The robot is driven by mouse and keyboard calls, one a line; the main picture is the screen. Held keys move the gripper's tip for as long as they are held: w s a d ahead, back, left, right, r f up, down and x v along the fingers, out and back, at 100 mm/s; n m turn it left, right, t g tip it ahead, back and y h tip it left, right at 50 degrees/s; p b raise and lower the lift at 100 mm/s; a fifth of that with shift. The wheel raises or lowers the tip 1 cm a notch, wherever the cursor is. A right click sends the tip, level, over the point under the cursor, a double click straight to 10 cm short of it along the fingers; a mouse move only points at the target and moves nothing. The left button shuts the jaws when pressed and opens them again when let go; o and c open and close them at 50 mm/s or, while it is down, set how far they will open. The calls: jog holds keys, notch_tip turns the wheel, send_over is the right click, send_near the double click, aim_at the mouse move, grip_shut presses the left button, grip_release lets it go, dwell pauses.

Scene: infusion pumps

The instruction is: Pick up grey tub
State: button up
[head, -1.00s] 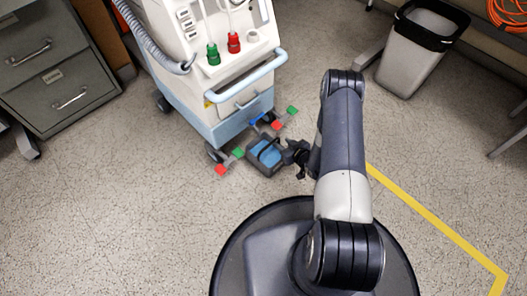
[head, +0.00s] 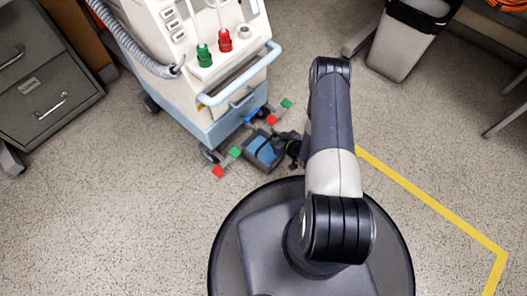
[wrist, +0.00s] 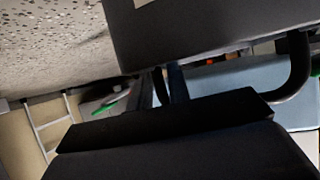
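The grey tub (head: 250,158) is small and dark, with a blue inside, and stands on the floor by the front of the white pump cart. My gripper (head: 285,142) is at the tub's right upper side in the head view, overlapping its edge. In the wrist view a large grey surface (wrist: 215,35), which looks like the tub's wall, fills the top. A black curved bar like a handle (wrist: 300,65) and a light blue surface show at right. A dark finger-like block with a black pad covers the bottom. Whether my fingers close on the handle is hidden.
The white cart (head: 205,80) stands beside the tub; its red and green foot pieces (head: 235,152) flank it closely. Grey drawers (head: 45,95) are at left, a waste bin (head: 405,45) at upper right. A yellow floor line (head: 430,205) runs at right. The lower left floor is clear.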

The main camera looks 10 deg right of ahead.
grip_shut()
jog(key=shift+r, duration=0.1)
dwell(0.9)
